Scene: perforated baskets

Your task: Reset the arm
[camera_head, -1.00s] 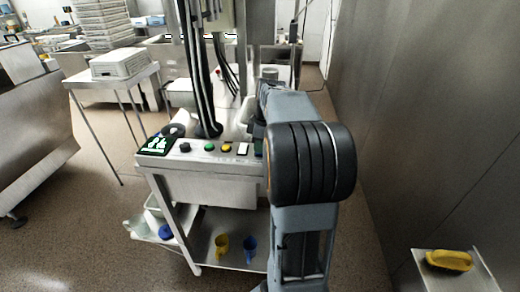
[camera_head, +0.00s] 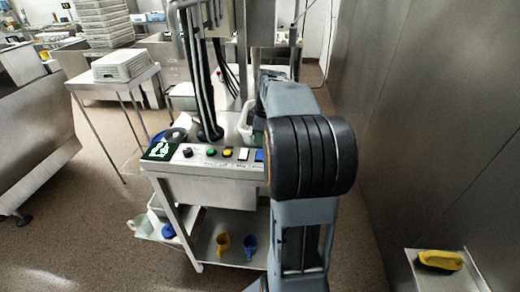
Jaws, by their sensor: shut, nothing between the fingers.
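My arm (camera_head: 312,155) stands right of the middle of the head view, with a thick ribbed dark joint nearest the camera. Its grey link reaches away from this joint toward the steel machine. My gripper cannot be made out; the far end of the arm is hidden or too small to tell. The arm stands in front of the right part of the machine's control panel (camera_head: 215,153).
A steel wall (camera_head: 430,130) runs along the right side. A small shelf there bears a yellow object (camera_head: 440,259). Blue and yellow scoops (camera_head: 223,244) lie on the lower shelf. A side table (camera_head: 118,82) with a white basket stands left. Floor between is clear.

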